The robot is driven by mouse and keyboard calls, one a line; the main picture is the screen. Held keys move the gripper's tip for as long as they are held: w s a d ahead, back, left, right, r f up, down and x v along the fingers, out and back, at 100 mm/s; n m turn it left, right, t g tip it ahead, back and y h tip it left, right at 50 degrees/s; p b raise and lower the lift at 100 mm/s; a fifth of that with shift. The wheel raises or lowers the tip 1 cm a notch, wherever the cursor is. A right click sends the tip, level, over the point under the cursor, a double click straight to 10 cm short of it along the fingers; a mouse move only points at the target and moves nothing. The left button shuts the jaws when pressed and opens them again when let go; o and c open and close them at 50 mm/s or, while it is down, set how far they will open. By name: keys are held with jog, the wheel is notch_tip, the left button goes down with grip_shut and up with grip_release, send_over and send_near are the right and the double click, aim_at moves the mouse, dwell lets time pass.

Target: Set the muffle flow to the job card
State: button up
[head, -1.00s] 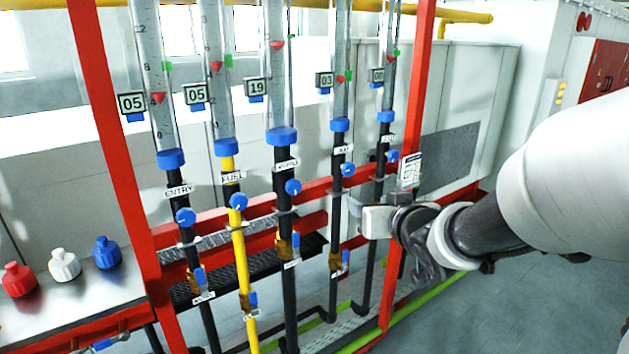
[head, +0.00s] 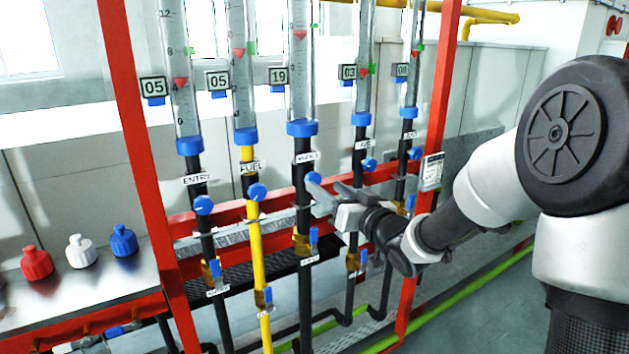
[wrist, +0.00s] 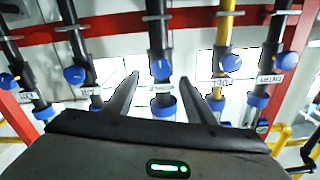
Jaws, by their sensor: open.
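The muffle line is the black middle pipe, with a blue collar (head: 302,128) under a clear flow tube. Its small label (head: 306,157) is hard to read. Its blue knob (head: 313,179) shows beside my gripper (head: 324,195). A red float (head: 299,34) sits in the tube near a green marker (head: 315,26); the display (head: 279,76) reads 19. In the wrist view, my open gripper (wrist: 159,78) has its fingers left and right of the muffle knob (wrist: 160,70); contact is not clear. The job card (head: 432,171) hangs on the right red post, its text too small to read.
Entry knob (head: 204,205) and fuel knob (head: 257,192) stand left of the muffle pipe. Two more knobs (head: 369,164) (head: 415,153) stand right. A brass valve with blue lever (head: 302,243) is below. Red rails (head: 235,215) cross behind. A bench (head: 95,290) with bottles is at left.

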aim_at(315, 180)
jog(key=x, duration=0.7)
jog(key=shift+s, duration=0.1)
jog(key=c, duration=1)
